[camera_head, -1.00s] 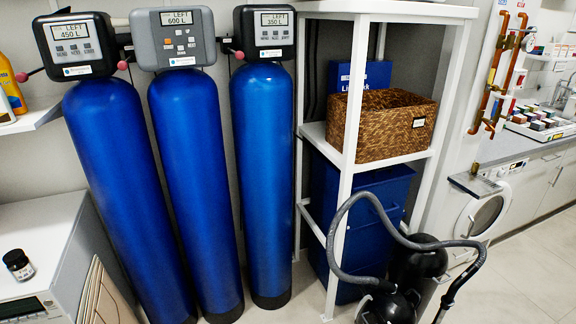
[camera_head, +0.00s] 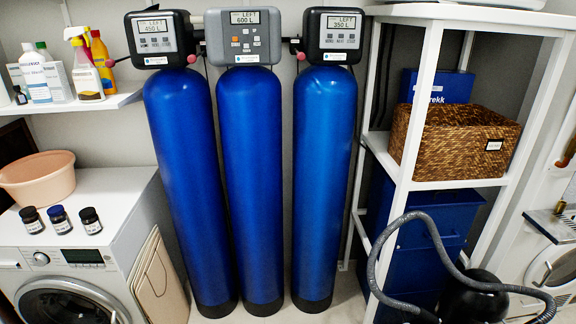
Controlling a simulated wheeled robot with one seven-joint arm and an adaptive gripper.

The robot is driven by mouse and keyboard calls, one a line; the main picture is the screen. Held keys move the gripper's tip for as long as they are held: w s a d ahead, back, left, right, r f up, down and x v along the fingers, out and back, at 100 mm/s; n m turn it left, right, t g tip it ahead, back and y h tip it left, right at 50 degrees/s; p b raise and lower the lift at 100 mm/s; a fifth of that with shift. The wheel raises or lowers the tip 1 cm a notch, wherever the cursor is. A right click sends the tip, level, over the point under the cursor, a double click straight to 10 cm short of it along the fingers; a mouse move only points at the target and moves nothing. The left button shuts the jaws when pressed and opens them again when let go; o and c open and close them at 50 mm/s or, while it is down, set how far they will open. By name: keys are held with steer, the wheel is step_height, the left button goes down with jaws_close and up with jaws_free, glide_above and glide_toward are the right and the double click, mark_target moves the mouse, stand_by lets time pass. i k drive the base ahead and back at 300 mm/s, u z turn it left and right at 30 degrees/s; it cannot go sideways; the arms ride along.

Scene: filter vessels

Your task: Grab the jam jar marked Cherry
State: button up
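Three small dark jars with labels stand in a row on the white washing machine at the lower left of the head view: a left jar (camera_head: 32,219), a middle jar (camera_head: 60,218) with a blue lid, and a right jar (camera_head: 90,220) with a black lid. Their labels are too small to read, so I cannot tell which is marked Cherry. My gripper is not in view.
A pink basin (camera_head: 38,180) sits behind the jars on the washing machine (camera_head: 120,205). Three blue filter vessels (camera_head: 250,180) stand to its right. A shelf (camera_head: 85,106) with bottles hangs above. A white rack (camera_head: 400,170) and a black vacuum (camera_head: 475,298) are at the right.

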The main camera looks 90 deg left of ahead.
mark_target(31, 220)
steer(key=u, duration=4.65)
steer(key=i, duration=0.1)
steer(key=u, duration=0.1)
